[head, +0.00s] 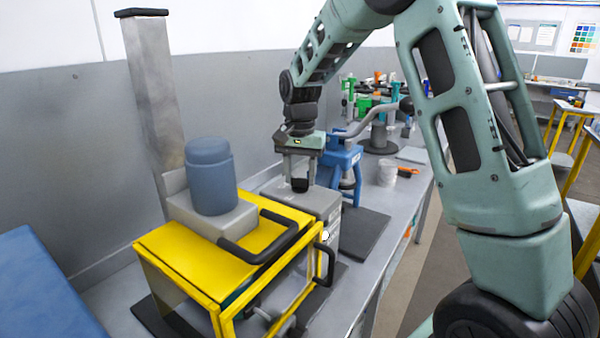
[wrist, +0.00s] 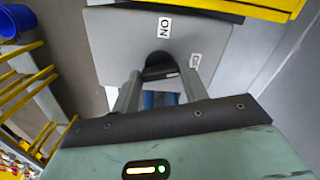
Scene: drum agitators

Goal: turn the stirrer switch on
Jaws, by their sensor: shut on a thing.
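The stirrer switch is a black knob (head: 300,185) on top of a grey box (head: 320,204). In the wrist view the black knob (wrist: 160,68) sits between my two fingers. A white ON label (wrist: 164,27) lies on the box face beyond the knob, and a second label (wrist: 195,61), partly hidden by a finger, lies to its right. My gripper (head: 300,178) points down onto the box and is shut on the knob. In the wrist view my gripper (wrist: 160,76) has a finger on each side of it. The knob's lower part is hidden.
A yellow-framed enclosure (head: 190,262) with a blue cylinder (head: 209,175) on top stands left of the box. A blue stand (head: 345,163) with a grey lever is close behind it. Clamps and a white cup (head: 387,172) stand farther along the bench.

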